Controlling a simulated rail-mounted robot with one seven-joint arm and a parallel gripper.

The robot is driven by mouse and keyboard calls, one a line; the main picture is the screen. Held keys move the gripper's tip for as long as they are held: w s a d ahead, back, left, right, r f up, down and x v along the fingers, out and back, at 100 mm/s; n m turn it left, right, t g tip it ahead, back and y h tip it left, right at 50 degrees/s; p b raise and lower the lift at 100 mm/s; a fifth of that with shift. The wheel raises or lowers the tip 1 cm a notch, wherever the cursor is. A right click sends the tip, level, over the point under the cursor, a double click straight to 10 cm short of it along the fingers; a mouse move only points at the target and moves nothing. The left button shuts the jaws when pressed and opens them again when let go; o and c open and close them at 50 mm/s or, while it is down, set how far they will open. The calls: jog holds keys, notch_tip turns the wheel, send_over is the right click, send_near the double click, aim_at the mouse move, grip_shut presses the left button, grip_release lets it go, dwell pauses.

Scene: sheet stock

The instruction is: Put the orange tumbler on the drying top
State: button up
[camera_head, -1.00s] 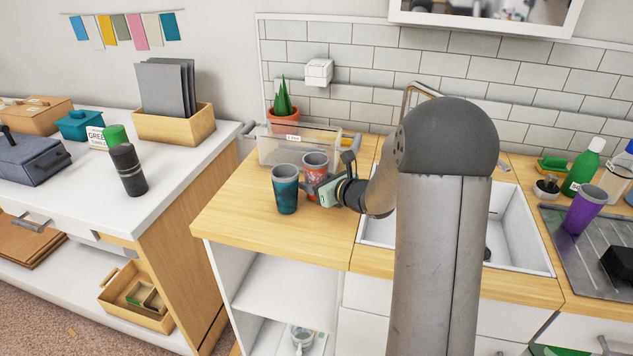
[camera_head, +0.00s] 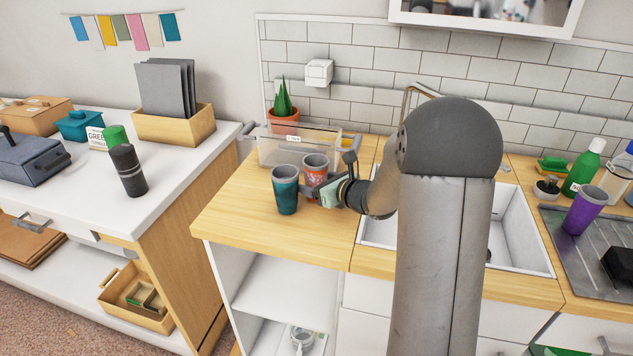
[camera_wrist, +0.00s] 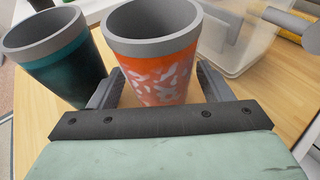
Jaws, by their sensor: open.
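The orange tumbler (camera_head: 314,168), with a grey rim and pale patches, stands upright on the wooden counter left of the sink. In the wrist view the orange tumbler (camera_wrist: 155,72) is between the two fingers of my gripper (camera_wrist: 158,88). My gripper (camera_head: 318,190) is open around it, a finger on each side; contact cannot be told. A teal tumbler (camera_head: 286,190) stands close on its left, and it also shows beside the left finger in the wrist view (camera_wrist: 60,60). The drying top (camera_head: 575,243), a grey ribbed surface, is at the far right beyond the sink.
A clear bin (camera_head: 285,148) stands behind the tumblers, with a potted plant (camera_head: 283,112) behind it. The sink (camera_head: 520,235) lies between the tumblers and the drying top. A purple tumbler (camera_head: 583,209) and a black object (camera_head: 618,264) are on the drying top.

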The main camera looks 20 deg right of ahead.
jog(key=b+v, duration=0.1)
jog(key=v, duration=0.9)
jog(key=shift+s, duration=0.2)
jog(key=shift+s+d+r, duration=0.2)
jog(key=shift+s+d, duration=0.05)
jog(key=shift+s, duration=0.3)
jog(key=shift+c, duration=1.1)
